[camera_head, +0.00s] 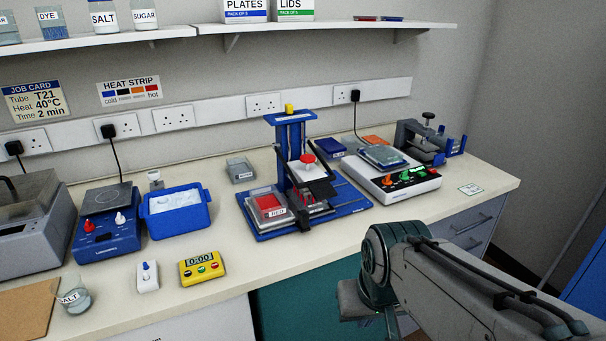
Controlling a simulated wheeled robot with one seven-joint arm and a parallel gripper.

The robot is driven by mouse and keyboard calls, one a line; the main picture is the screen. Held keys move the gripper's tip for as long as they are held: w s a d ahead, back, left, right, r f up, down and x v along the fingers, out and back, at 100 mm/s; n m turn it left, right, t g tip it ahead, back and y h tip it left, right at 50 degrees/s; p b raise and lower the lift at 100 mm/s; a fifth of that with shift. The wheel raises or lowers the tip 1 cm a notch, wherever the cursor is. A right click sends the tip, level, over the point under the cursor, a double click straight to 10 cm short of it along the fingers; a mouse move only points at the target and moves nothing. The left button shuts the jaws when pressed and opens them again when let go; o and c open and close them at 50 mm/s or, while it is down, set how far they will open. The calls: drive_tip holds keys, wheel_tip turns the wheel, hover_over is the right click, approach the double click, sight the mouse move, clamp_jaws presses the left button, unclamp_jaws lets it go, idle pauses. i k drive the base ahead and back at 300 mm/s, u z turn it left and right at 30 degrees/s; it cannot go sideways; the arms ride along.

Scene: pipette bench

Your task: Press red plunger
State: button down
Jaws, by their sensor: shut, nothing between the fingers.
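The red plunger (307,159) is a round red cap on top of a white block, held on a blue upright stand (289,135) in the middle of the bench. A dark tilted plate sits just below the white block. A red tray (269,207) with a small label lies on the blue base at the left of the stand. My arm reaches in from the lower right, in front of the bench and apart from the plunger. My gripper's fingers do not show.
A white device with coloured knobs (404,184) stands right of the stand, a grey clamp (420,140) beyond it. At left are a blue tub (178,221), a blue hotplate (107,235) and a yellow timer (201,268). A shelf (330,29) hangs above.

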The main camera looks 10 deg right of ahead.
sight(307, 158)
drive_tip(key=z, duration=0.15)
drive_tip(key=i, duration=0.9)
drive_tip(key=u, duration=0.4)
